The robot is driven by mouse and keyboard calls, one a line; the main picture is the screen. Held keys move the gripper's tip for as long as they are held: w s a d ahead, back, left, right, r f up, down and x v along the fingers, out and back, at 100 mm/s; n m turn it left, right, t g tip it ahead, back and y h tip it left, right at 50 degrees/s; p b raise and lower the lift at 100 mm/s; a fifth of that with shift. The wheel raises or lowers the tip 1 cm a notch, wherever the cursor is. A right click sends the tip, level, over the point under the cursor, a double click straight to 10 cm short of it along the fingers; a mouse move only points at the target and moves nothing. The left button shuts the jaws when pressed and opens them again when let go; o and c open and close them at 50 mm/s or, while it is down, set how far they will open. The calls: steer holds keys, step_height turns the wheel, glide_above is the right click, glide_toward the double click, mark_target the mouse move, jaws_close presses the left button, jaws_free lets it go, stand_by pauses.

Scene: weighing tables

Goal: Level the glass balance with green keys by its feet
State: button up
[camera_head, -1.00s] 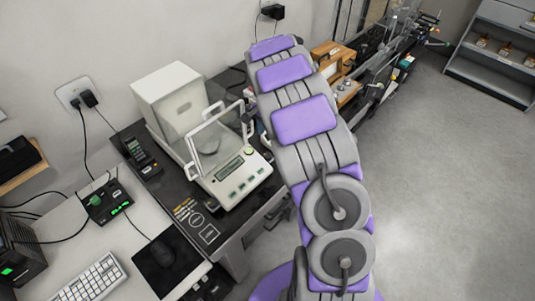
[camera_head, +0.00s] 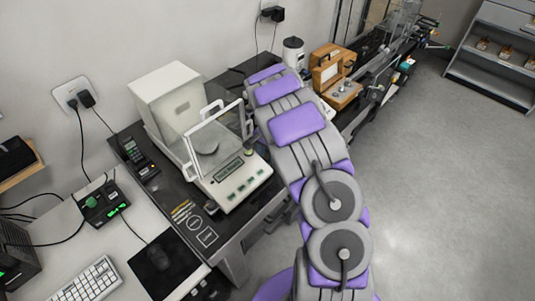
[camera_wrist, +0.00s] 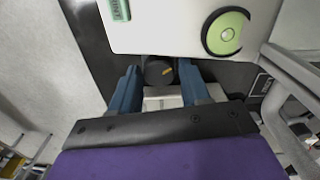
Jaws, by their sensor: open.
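The glass balance (camera_head: 238,181) with green keys stands on a dark table in the head view, its glass door frame raised in front of the pan. In the wrist view its white body (camera_wrist: 165,30) fills the top, with one green key (camera_wrist: 120,10) and the round green bubble level (camera_wrist: 228,32). The bubble shows as a small pale spot near the disc's middle; its exact centring is hard to tell. A dark round foot (camera_wrist: 158,70) shows under the body's edge. My gripper (camera_wrist: 158,84) is open, its blue fingers either side of this foot. My arm hides the gripper in the head view.
Another dark foot (camera_head: 211,207) shows at the balance's front left corner. A black handset (camera_head: 139,157) lies left of it. A wooden box (camera_head: 330,70) and a white canister (camera_head: 292,53) stand beyond my arm. Floor at right is clear.

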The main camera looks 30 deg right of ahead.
steer(key=shift+c, duration=0.3)
steer(key=c, duration=0.7)
steer(key=shift+r+n+p, duration=0.15)
steer(key=shift+n+p, duration=0.25)
steer(key=shift+p, duration=0.25)
steer(key=o, duration=0.8)
steer(key=shift+c, duration=0.2)
